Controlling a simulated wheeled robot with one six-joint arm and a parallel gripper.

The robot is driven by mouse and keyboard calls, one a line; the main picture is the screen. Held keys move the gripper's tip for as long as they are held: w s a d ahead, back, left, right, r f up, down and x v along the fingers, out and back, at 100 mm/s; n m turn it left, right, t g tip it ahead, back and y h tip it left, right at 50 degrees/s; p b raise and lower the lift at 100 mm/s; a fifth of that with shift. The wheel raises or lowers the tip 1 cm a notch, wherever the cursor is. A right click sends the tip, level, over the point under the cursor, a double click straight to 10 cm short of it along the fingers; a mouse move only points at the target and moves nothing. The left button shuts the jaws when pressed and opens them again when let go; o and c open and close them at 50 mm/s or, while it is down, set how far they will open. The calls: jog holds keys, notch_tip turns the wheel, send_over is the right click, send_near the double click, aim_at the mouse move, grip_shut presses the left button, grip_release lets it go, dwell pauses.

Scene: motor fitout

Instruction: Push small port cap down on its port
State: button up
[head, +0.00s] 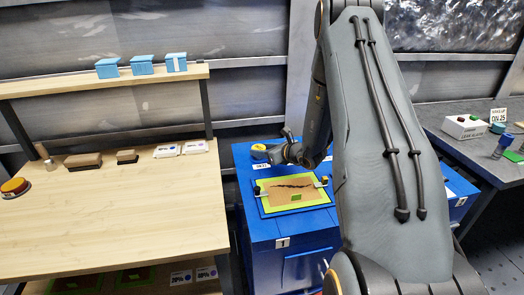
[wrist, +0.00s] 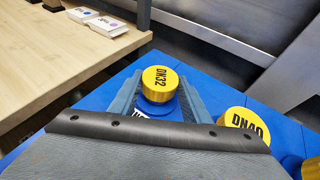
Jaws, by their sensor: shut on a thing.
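The small yellow cap marked DN32 (wrist: 160,84) is between the two grey fingers of my gripper (wrist: 160,80) in the wrist view. My gripper is shut on it. The cap's round top faces up, and a blue part shows just below it. Whether the cap touches or sits on its port cannot be told, as the fingers hide its lower part. A wider yellow cap marked DN40 (wrist: 243,122) stands to the right. In the head view my gripper (head: 283,151) is low over the back of the blue cabinet (head: 258,232).
A green-edged tray (head: 263,209) with a brown panel lies in front on the cabinet. A wooden bench (head: 110,215) stands left, a grey bench (head: 455,123) right. A metal wall is behind.

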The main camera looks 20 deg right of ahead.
jog(key=o, duration=1.1)
jog(key=shift+s, duration=0.1)
jog(key=b+v, duration=0.1)
jog(key=v, duration=0.6)
jog(key=shift+s+d+b, duration=0.15)
jog(key=shift+s+b, duration=0.15)
jog(key=shift+b, duration=0.1)
jog(key=s+a+r+n+g+y, duration=0.15)
jog(key=s+a+n+g, duration=0.35)
jog(key=a, duration=0.5)
jog(key=s+a+r+n+g+y, duration=0.1)
jog(key=s+a+n+g+y, duration=0.15)
jog(key=s+a+n, duration=0.55)
jog(key=s+r+n+g+h, duration=0.1)
jog(key=s+n+h, duration=0.1)
jog(key=s+n, duration=0.3)
jog(key=s+r+n+g+h, duration=0.1)
jog(key=s+n+g+h, duration=0.1)
jog(key=s+n, duration=0.3)
jog(key=s+r+n+g+h, duration=0.1)
jog(key=s+n+h, duration=0.3)
jog(key=n, duration=0.5)
jog(key=shift+s, duration=0.95)
